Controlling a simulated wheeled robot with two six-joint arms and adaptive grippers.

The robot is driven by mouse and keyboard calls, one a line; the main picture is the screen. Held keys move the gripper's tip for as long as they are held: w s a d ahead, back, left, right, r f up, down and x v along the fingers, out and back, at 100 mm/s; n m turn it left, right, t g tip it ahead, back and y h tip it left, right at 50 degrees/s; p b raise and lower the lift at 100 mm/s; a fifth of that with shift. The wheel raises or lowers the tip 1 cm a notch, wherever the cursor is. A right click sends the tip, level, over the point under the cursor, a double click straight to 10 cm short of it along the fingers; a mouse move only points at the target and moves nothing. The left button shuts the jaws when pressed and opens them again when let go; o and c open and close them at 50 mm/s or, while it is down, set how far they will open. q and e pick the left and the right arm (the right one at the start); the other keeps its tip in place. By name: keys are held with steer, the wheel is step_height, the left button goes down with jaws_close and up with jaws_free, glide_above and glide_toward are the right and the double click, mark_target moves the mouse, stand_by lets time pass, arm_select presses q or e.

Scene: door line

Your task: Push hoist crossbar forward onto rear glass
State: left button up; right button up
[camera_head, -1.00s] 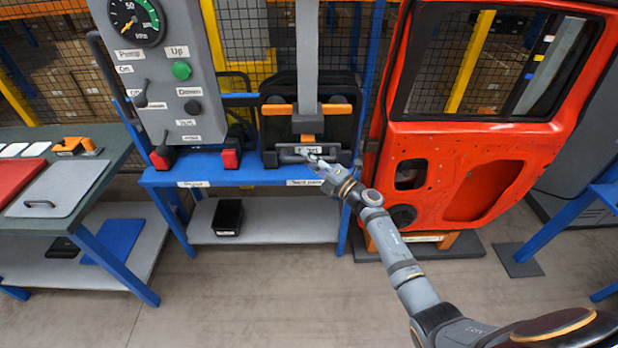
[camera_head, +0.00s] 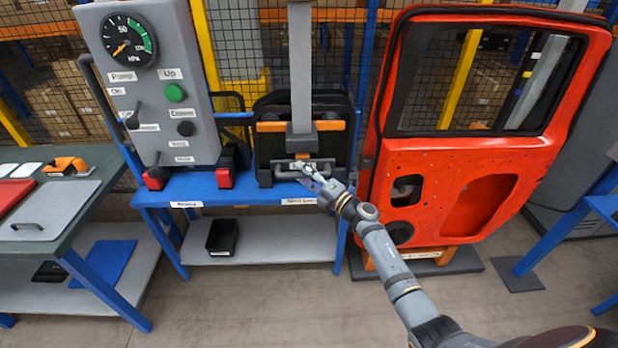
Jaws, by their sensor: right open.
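The hoist crossbar (camera_head: 297,174) is a grey bar with a handle at the lower end of the grey vertical hoist post (camera_head: 301,70). It hangs just in front of the dark rear glass (camera_head: 335,112), which stands upright on the blue bench with orange blocks across it. I cannot tell whether the crossbar touches the glass. My right gripper (camera_head: 309,172) is open at the right part of the crossbar's handle, at or very near it. The fingertips are small, and contact is unclear. My left gripper is not in view.
A grey control panel (camera_head: 150,60) with a gauge, green button and levers stands left of the hoist. A red-orange door (camera_head: 462,160) stands close to the right, beside my right arm. A black bin (camera_head: 222,237) sits on the lower shelf. A dark table (camera_head: 75,205) is at left.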

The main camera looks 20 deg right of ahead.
steer(key=v, duration=1.1)
steer(key=shift+s+d, duration=0.25)
steer(key=s+d+f+m+g+h, duration=0.15)
steer(key=d+f+m+h, duration=0.35)
steer(key=f, duration=0.6)
steer(key=s+d+f+m+g+h, duration=0.1)
steer(key=s+d+f+m+h, duration=0.2)
steer(key=f+m, duration=0.55)
steer(key=s+d+f+m+g+h, duration=0.1)
steer(key=s+f+m+g, duration=0.1)
steer(key=s+f, duration=0.65)
steer(key=s+d+f+m+g+h, duration=0.1)
steer(key=s+f+m+g+h, duration=0.3)
steer(key=f, duration=0.8)
steer(key=s+a+f+m+g+y, duration=0.1)
steer(key=s+f, duration=0.3)
steer(key=s, duration=0.6)
steer(key=s+a+f+m+g, duration=0.2)
steer(key=s+a+f+g, duration=0.2)
steer(key=s, duration=0.6)
steer(key=s+a+f+m+g+y, duration=0.1)
steer(key=s+a+f+m+g, duration=0.1)
steer(key=s+f, duration=0.4)
steer(key=s, duration=0.5)
steer(key=shift+a+f+m+y, duration=0.25)
steer(key=shift+a+m+y, duration=0.05)
steer(key=shift+a+m, duration=0.05)
steer(key=shift+w+g, duration=0.15)
steer(key=shift+g, duration=0.1)
